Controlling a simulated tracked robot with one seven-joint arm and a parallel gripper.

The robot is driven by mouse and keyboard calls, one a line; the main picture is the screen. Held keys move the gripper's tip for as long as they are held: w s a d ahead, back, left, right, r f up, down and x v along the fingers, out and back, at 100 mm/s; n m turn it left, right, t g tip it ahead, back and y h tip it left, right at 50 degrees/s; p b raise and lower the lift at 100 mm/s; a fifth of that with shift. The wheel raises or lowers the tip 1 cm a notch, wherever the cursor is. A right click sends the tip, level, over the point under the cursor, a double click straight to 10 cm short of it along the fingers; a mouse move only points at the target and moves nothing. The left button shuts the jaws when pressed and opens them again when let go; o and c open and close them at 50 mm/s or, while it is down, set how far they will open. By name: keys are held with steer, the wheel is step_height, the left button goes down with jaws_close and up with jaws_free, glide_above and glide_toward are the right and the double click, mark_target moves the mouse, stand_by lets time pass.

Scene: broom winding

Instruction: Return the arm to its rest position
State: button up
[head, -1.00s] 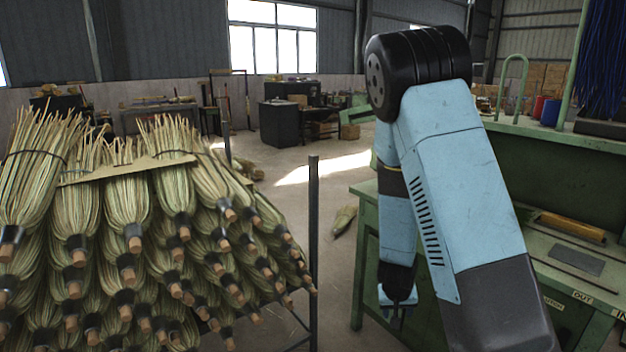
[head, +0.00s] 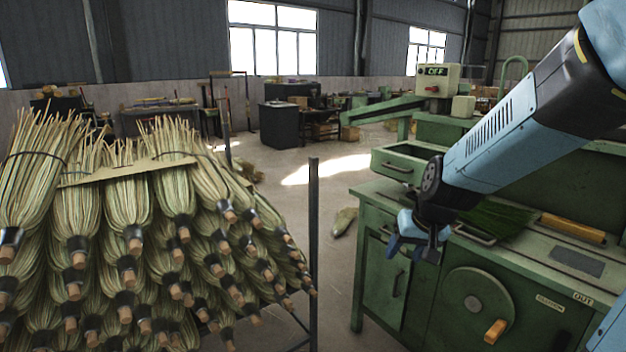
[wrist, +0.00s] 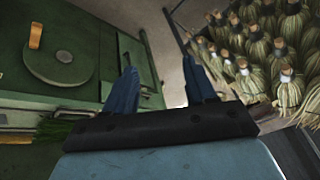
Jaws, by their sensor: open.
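My gripper (head: 414,250) hangs at the end of my blue and black arm in the head view, in front of the near left part of the green winding machine (head: 424,290). In the wrist view my gripper (wrist: 160,88) shows two blue fingers spread apart with nothing between them. It is open and empty. Beyond the fingers the wrist view shows the machine's top edge and the rack of brooms. Green bristles (head: 497,222) lie on the machine's top, partly hidden behind my arm.
A rack of stacked straw brooms (head: 135,230) fills the left, with a dark post (head: 313,250) at its right edge.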

steer(key=s+d+r+t+h, duration=0.1)
steer(key=s+d+r, duration=0.2)
steer(key=s+r, duration=0.9)
steer(key=s, duration=0.4)
steer(key=shift+d+r+h, duration=0.15)
steer(key=shift+d+h, duration=0.05)
steer(key=shift+h, duration=0.2)
stand_by(0.7)
